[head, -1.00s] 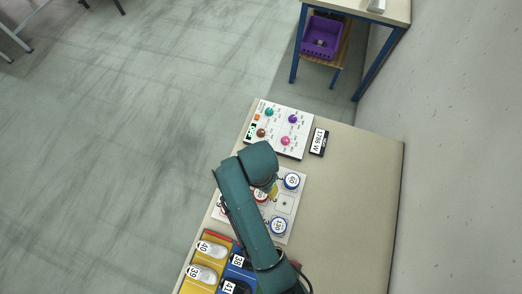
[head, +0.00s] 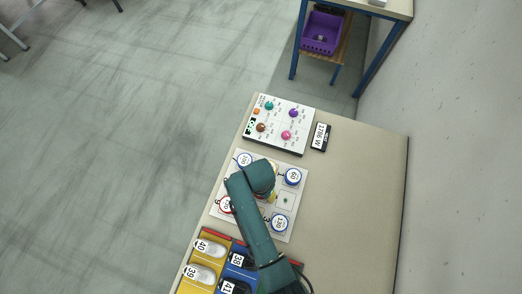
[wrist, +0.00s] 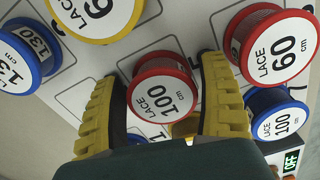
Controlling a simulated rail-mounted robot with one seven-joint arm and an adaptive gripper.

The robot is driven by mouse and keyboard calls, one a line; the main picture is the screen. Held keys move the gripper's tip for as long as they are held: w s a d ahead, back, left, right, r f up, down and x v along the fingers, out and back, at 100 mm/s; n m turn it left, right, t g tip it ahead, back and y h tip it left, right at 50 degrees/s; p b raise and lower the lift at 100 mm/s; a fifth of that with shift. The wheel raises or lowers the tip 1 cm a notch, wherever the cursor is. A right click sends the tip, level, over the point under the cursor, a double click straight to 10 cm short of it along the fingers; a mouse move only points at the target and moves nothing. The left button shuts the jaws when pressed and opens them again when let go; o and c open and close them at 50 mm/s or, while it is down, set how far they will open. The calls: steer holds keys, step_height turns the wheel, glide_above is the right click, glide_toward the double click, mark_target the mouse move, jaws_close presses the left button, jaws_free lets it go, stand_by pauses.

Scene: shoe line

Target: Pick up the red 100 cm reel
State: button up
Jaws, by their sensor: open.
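The red 100 cm reel (wrist: 164,92) sits in the middle of the wrist view, its white label facing up. My gripper (wrist: 162,72) is open, with one yellow ribbed finger on each side of this reel. A gap shows at the reel's sides, and I cannot tell whether either finger touches it. In the head view my gripper is over the white reel board (head: 286,203), and my arm hides the middle of the board.
A red 60 cm reel (wrist: 276,46) stands close beside the right finger. A blue 100 cm reel (wrist: 278,116), a blue 130 cm reel (wrist: 27,55) and a yellow reel (wrist: 97,14) are around it. A button panel (head: 282,122) and shoe trays (head: 214,236) flank the board.

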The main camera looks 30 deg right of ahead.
steer(key=shift+c, duration=0.2)
steer(key=shift+r, duration=0.1)
steer(key=c, duration=0.9)
